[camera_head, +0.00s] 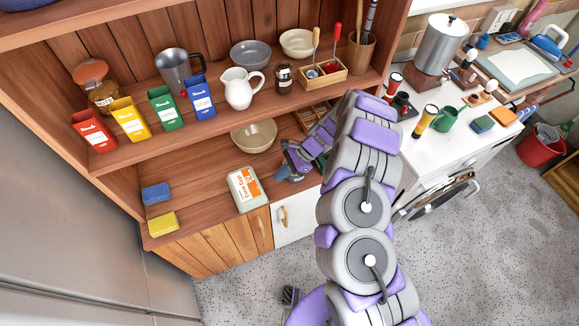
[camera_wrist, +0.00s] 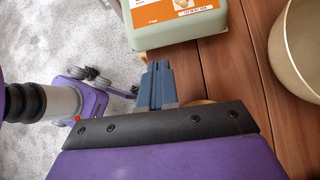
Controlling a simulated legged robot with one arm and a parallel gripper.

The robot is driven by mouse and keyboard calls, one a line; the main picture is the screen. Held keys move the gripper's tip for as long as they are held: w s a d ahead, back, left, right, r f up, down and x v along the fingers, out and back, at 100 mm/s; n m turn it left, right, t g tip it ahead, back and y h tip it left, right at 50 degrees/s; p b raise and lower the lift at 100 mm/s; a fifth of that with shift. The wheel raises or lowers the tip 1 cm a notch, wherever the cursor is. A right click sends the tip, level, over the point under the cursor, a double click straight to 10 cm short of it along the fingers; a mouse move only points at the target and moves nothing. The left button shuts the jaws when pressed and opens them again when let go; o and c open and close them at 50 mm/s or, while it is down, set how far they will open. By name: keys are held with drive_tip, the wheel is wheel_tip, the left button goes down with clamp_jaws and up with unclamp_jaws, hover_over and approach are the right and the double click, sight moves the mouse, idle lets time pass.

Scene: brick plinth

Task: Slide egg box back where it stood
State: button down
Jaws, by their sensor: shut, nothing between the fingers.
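The egg box (camera_head: 246,188), pale green with an orange and white label, lies on the lower shelf near its front edge. It also shows at the top of the wrist view (camera_wrist: 150,36), its near side just beyond my fingertips. My gripper (camera_head: 284,172) is to the right of the egg box in the head view, low over the shelf. In the wrist view my gripper (camera_wrist: 157,66) has its blue-grey fingers together, with nothing between them. I cannot tell whether the fingertips touch the box.
A beige bowl (camera_head: 254,135) stands behind the egg box on the same shelf. Blue (camera_head: 156,193) and yellow (camera_head: 162,223) blocks lie at the shelf's left end. The upper shelf (camera_head: 136,150) overhangs the back. Bare wood (camera_head: 205,190) lies left of the egg box.

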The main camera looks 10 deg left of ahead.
sight(261, 188)
drive_tip(key=shift+s+a+f+b, duration=0.4)
drive_tip(key=shift+s+a+f, duration=0.15)
drive_tip(key=shift+s+f, duration=0.35)
drive_tip(key=shift+s+a+r, duration=0.15)
drive_tip(key=shift+s+a, duration=0.3)
drive_tip(key=shift+s+a+f, duration=0.1)
drive_tip(key=shift+a, duration=0.6)
drive_tip(key=shift+s+a+f, duration=0.1)
drive_tip(key=shift+a, duration=0.55)
drive_tip(key=shift+d, duration=0.25)
drive_tip(key=shift+s+a, duration=0.15)
drive_tip(key=s+a+b, duration=0.1)
drive_tip(key=s+a, duration=0.1)
drive_tip(key=a, duration=0.2)
drive_tip(key=s+a+b, duration=0.1)
drive_tip(key=s+a, duration=0.2)
drive_tip(key=a, duration=0.1)
drive_tip(key=s+a, duration=0.2)
drive_tip(key=a, duration=0.3)
drive_tip(key=shift+s+a+b, duration=0.1)
drive_tip(key=shift+s+b, duration=0.25)
drive_tip(key=shift+b, duration=0.05)
drive_tip(key=shift+s+a, duration=0.15)
drive_tip(key=shift+s, duration=0.05)
